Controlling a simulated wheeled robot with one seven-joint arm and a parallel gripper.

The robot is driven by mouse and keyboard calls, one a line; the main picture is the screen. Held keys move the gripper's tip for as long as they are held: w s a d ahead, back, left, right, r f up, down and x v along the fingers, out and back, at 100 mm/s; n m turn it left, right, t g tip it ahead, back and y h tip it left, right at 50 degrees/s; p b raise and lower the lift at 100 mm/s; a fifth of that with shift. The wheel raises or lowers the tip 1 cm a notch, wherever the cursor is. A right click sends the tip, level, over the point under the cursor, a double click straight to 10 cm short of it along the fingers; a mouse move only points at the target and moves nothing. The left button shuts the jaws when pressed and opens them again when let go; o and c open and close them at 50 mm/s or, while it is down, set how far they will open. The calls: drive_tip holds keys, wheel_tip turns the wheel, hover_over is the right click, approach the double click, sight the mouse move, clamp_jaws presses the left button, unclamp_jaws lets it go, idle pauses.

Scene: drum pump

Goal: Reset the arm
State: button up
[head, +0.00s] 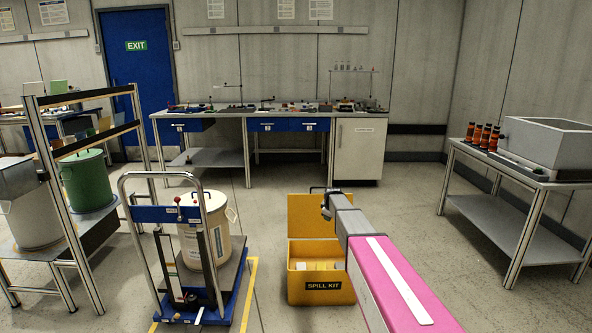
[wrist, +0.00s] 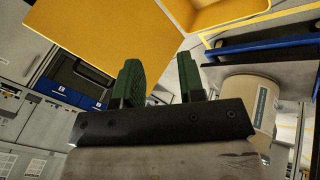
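My arm reaches out from the lower right of the head view, pink and then grey, with its far end in front of the open lid of the yellow spill kit box. In the wrist view my gripper (wrist: 158,82) shows two green-padded fingers standing apart with nothing between them. The gripper's fingers are too small to make out in the head view. The spill kit box (head: 318,291) stands on the floor with its lid up. Its yellow panel (wrist: 100,45) fills the upper left of the wrist view.
A blue trolley (head: 166,214) carrying a cream drum (head: 204,232) stands left of the spill kit. A rack with a green drum (head: 86,180) is at far left. A workbench (head: 270,113) lines the back wall. A side table (head: 520,177) stands right. Floor between is clear.

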drive_tip(key=s+f+m+g, duration=0.1)
drive_tip(key=s+m+g, duration=0.2)
drive_tip(key=s, duration=2)
drive_tip(key=s+d+f+m+g, duration=0.1)
drive_tip(key=s+m+g, duration=0.2)
drive_tip(key=s, duration=2.1)
drive_tip(key=m, duration=0.5)
drive_tip(key=shift+s+d+f+m, duration=0.2)
drive_tip(key=shift+d+f+m, duration=0.1)
drive_tip(key=shift+m, duration=0.1)
